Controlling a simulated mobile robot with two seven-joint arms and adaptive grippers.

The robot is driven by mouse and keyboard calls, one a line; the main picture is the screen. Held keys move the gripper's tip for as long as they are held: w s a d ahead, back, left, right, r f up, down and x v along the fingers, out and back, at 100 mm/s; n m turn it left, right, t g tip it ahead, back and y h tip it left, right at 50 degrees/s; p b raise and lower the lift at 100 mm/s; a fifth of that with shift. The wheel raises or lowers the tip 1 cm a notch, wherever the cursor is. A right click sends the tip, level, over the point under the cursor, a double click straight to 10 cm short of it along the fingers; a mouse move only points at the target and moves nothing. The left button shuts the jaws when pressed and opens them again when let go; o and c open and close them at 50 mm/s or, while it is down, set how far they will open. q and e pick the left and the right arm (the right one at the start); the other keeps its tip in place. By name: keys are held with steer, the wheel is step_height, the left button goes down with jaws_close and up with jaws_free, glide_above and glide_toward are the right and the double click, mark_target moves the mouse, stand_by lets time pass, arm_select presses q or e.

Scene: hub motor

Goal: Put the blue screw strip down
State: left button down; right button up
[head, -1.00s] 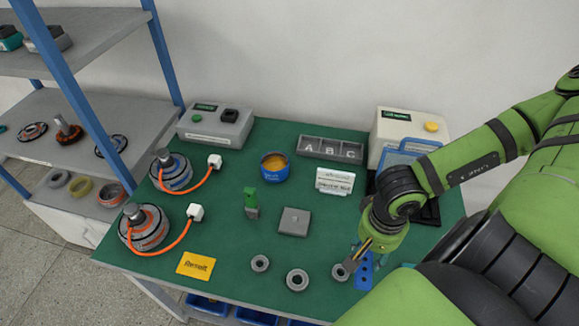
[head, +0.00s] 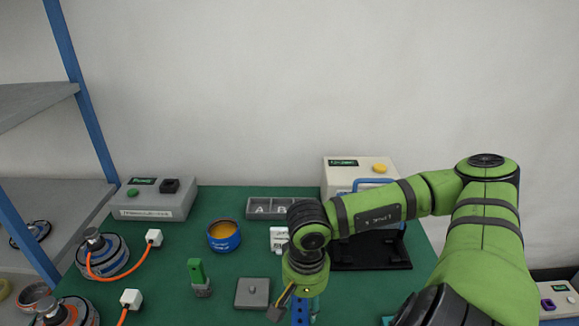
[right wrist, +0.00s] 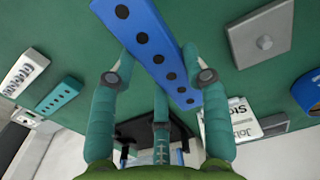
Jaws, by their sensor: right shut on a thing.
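The blue screw strip (right wrist: 150,45) is a long flat bar with a row of dark holes. In the head view only a small piece of the strip (head: 300,313) shows, below my right gripper (head: 303,292) at the bottom edge. Green table surface lies behind the strip; I cannot tell whether the strip touches it. My left gripper is out of view.
A grey plate with a knob (head: 253,293) lies left of the strip. A green part (head: 197,273), a blue can (head: 224,236), a white sign (head: 278,240) and a lettered tray (head: 256,208) stand nearby. A teal strip (right wrist: 58,97) and a pale strip (right wrist: 24,74) lie on the table.

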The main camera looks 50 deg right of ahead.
mark_target(290, 317)
steer(key=w, duration=0.1)
steer(key=w+f, duration=0.1)
steer(key=w, duration=0.1)
steer(key=shift+w+a+f+p, duration=0.1)
steer(key=shift+a+f+p, duration=0.2)
steer(key=shift+f+p, duration=0.1)
step_height(290, 317, down, 4)
steer(key=shift+r+p, duration=0.2)
steer(key=shift+p, duration=0.35)
steer(key=shift+f, duration=0.25)
steer(key=shift+f, duration=0.1)
steer(key=shift+f, duration=0.1)
steer(key=o, duration=1.3)
